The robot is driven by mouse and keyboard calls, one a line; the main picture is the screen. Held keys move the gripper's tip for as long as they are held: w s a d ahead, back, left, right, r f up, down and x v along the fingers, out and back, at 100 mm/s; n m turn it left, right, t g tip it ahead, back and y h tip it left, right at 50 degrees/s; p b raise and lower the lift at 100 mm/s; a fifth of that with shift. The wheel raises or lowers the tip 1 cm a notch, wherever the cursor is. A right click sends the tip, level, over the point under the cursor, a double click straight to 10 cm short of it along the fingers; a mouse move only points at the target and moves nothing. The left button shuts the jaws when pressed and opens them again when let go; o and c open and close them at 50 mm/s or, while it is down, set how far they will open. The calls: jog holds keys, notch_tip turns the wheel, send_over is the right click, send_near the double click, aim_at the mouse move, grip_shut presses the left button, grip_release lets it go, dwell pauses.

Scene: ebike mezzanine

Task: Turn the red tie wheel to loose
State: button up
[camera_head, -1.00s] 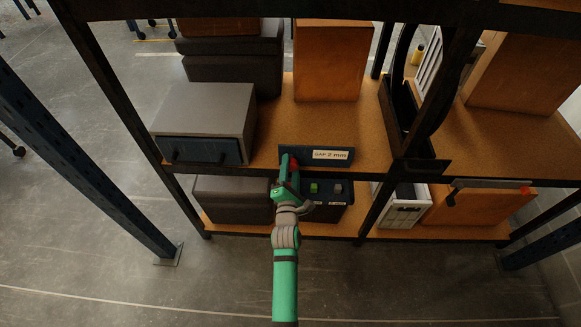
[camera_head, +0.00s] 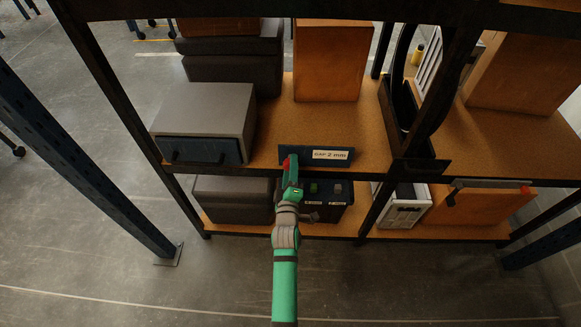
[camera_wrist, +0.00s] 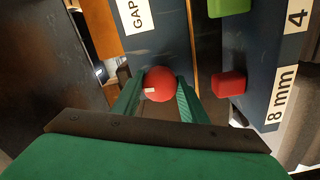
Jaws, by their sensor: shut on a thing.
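The red tie wheel (camera_wrist: 159,84) is a small round red knob with a pale mark on its face. In the wrist view it sits between my two green fingers, which touch or nearly touch its sides. In the head view, a bit of its red (camera_head: 286,163) shows at the left end of the dark panel (camera_head: 285,151) labelled "GAP 2 mm". My gripper (camera_head: 291,166) is shut on the wheel at the shelf's front edge. The wheel's mount is mostly hidden behind the wheel and fingers.
The wrist view shows a red block (camera_wrist: 229,83) beside an "8 mm" label. A grey drawer box (camera_head: 205,108) stands left. Dark shelf posts flank the bay.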

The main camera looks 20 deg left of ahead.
jog(key=m, duration=0.4)
jog(key=shift+f+m, duration=0.1)
jog(key=shift+m, duration=0.2)
jog(key=m, duration=0.4)
jog(key=shift+m, duration=0.3)
jog(key=m, duration=0.4)
jog(key=shift+m, duration=0.3)
jog(key=m, duration=0.4)
jog(key=shift+d, duration=0.1)
jog(key=m, duration=0.8)
jog(key=shift+m, duration=0.3)
jog(key=m, duration=0.4)
jog(key=shift+m, duration=2.1)
